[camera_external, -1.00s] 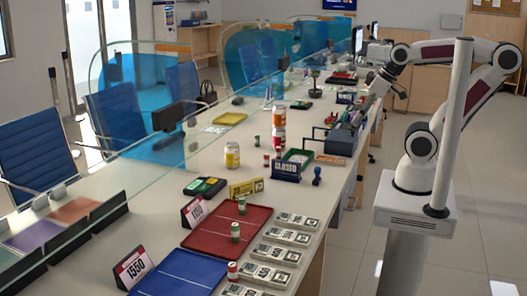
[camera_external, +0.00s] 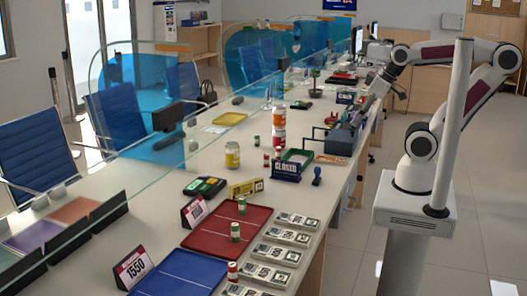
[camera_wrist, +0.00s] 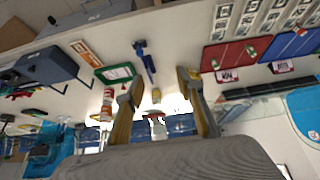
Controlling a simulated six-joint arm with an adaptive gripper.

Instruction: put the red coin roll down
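A small roll with red and white on it (camera_external: 232,270) stands upright at the right edge of the blue tray (camera_external: 185,274) in the external view. Two green-and-white rolls, one nearer (camera_external: 235,231) and one farther (camera_external: 242,205), stand on the red tray (camera_external: 215,240). My gripper (camera_wrist: 160,77) shows in the wrist view with its two fingers spread apart and nothing clearly held between them. A small red-and-white thing (camera_wrist: 156,119) shows beyond the fingers; I cannot tell what it is. In the external view my gripper is small and far from the trays.
Banknote stacks (camera_external: 285,237) line the counter's front edge. A green tray (camera_external: 297,156), a CLOSED sign (camera_external: 287,171), a blue stamp (camera_external: 317,176), stacked cans (camera_external: 279,125) and a yellow can (camera_external: 232,154) stand farther along. A glass screen (camera_external: 150,130) runs behind.

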